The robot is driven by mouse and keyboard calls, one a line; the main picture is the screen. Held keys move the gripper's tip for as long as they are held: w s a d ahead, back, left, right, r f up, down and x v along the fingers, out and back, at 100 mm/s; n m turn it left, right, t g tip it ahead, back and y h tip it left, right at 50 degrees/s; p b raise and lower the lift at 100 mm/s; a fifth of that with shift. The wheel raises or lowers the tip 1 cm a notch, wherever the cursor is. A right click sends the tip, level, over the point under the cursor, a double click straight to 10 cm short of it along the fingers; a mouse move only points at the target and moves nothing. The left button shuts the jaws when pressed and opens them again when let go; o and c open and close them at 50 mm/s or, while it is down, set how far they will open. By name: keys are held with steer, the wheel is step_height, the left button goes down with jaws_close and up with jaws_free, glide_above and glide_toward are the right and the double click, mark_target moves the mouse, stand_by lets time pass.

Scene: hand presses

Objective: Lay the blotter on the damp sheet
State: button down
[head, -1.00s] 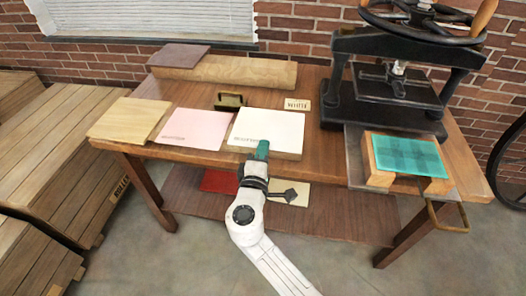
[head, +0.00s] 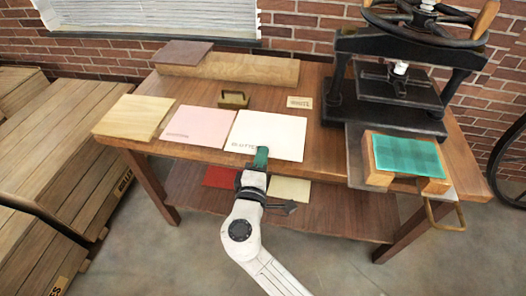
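The white blotter (head: 270,132), with dark lettering near its front left corner, is at the middle front of the table. My gripper (head: 262,151) has its teal fingers at the blotter's front edge, overlapping it in view. The gap between the fingers is hidden, so I cannot tell if they hold it. A teal sheet (head: 405,154), which looks like the damp sheet, lies flat on a wooden block (head: 380,178) at the right, in front of the press. Nothing lies on the teal sheet.
A pink sheet (head: 197,128) and a wooden board (head: 134,117) lie left of the blotter. A brass holder (head: 234,99) and small label (head: 299,103) stand behind it. The black press (head: 385,108) rises at the back right. A metal handle (head: 444,216) juts out at front right.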

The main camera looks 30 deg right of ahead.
steer(key=r+p+v, duration=0.1)
steer(key=v, duration=1.6)
steer(key=shift+a, duration=0.15)
stand_by(0.3)
stand_by(0.4)
steer(key=w+d+f+n+t+y, duration=0.1)
steer(key=w+d+n+y, duration=0.3)
steer(key=w+d, duration=0.5)
steer(key=shift+w+d+f+t+y, duration=0.2)
steer(key=shift+d+f+t+y, duration=0.25)
steer(key=shift+t+y, duration=0.4)
